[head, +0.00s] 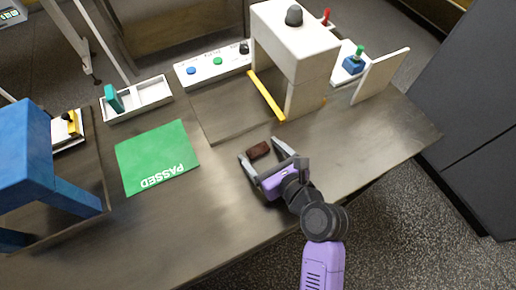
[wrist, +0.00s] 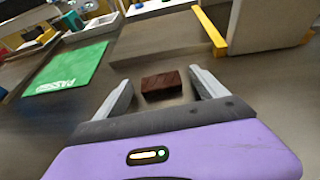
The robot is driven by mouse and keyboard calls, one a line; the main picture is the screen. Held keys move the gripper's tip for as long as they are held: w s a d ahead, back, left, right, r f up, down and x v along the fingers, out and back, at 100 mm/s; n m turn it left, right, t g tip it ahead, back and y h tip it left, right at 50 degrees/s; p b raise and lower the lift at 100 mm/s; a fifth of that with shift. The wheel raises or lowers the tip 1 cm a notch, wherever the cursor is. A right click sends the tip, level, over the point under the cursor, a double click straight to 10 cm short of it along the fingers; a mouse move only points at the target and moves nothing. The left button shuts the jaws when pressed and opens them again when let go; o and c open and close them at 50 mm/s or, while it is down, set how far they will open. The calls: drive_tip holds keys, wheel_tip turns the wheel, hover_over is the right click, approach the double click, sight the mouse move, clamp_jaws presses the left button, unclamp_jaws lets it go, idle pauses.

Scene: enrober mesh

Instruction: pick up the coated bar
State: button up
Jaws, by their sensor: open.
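The coated bar (head: 259,150) is a small dark brown block lying on the metal table, just in front of the white machine. In the wrist view the coated bar (wrist: 161,82) lies between the tips of my two fingers, with a gap on each side. My gripper (head: 262,148) is open, its grey fingers on either side of the bar. It also shows in the wrist view (wrist: 158,82), with nothing held. Whether the fingers are level with the bar is hard to tell.
The white machine (head: 295,45) with a yellow bar (head: 267,96) stands behind the coated bar. A green "PASSED" mat (head: 157,157) lies to the left, with a blue stand (head: 30,150) beyond it. A white tray (head: 137,100) and button panel (head: 213,66) are behind. The front table is clear.

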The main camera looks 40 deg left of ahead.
drive_tip(key=shift+a+f, duration=0.1)
drive_tip(key=shift+a, duration=0.1)
drive_tip(key=c, duration=1.1)
